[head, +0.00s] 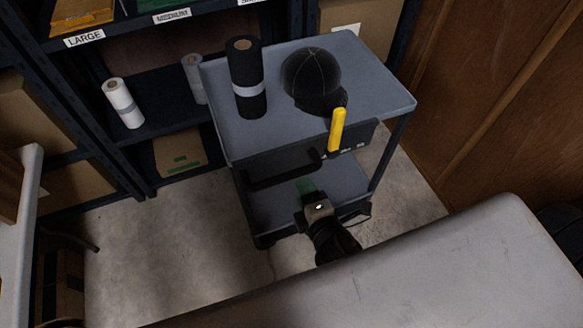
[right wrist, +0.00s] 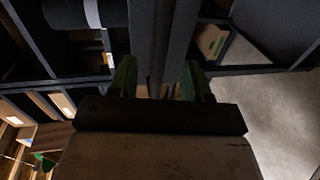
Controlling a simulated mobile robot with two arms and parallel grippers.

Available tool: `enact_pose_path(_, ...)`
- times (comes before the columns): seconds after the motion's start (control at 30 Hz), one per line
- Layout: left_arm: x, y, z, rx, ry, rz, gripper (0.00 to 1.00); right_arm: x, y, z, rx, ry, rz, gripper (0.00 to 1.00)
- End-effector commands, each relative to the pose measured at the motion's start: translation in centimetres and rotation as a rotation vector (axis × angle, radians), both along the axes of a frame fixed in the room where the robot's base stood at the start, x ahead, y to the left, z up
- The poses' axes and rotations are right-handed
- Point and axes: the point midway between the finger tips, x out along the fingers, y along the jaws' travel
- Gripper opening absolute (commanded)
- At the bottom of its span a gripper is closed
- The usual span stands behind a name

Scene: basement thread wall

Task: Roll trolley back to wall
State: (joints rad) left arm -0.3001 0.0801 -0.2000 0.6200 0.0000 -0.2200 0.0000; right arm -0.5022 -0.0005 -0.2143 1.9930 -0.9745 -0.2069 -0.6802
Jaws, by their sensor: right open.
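The trolley (head: 385,95) has a grey-blue top, a lower shelf and dark posts. It stands in front of dark shelving, with a wooden wall (head: 500,100) to its right. Its black handle (head: 285,173) sticks out from the near side. My right gripper (head: 306,188), with green fingers, is just below and near the handle in the head view. In the right wrist view the gripper (right wrist: 157,78) is open, with a dark bar (right wrist: 157,40) showing between or beyond its fingers; I cannot tell whether they touch. My left gripper is out of view.
A black roll (head: 247,85), a black cap (head: 311,75) and a yellow-handled tool (head: 337,130) ride on the trolley. The shelving (head: 100,140) holds a white roll (head: 123,104) and boxes. A pale surface (head: 440,265) fills the front right. Concrete floor (head: 160,240) is clear at left.

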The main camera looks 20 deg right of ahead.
Motion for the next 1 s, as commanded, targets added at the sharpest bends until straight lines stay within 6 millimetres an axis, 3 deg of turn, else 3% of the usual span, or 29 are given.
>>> enact_pose_path(0.2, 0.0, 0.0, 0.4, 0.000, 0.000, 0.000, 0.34, 4.4, 0.1, -0.8, 0.001, -0.002, 0.000, 0.48)
enact_pose_path(0.4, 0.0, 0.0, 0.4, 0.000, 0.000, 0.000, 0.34, 7.2, 0.2, -1.5, 0.003, 0.000, -0.001, 0.48)
enact_pose_path(0.83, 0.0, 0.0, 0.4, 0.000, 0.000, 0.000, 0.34, 8.4, 0.3, -1.8, 0.004, 0.002, -0.001, 0.48)
enact_pose_path(0.87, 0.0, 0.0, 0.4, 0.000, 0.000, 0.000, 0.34, 8.4, 0.3, -1.8, 0.004, 0.002, -0.001, 0.47)
enact_pose_path(1.0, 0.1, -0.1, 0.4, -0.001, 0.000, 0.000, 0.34, 8.4, 0.3, -1.8, 0.004, 0.002, -0.001, 0.25)
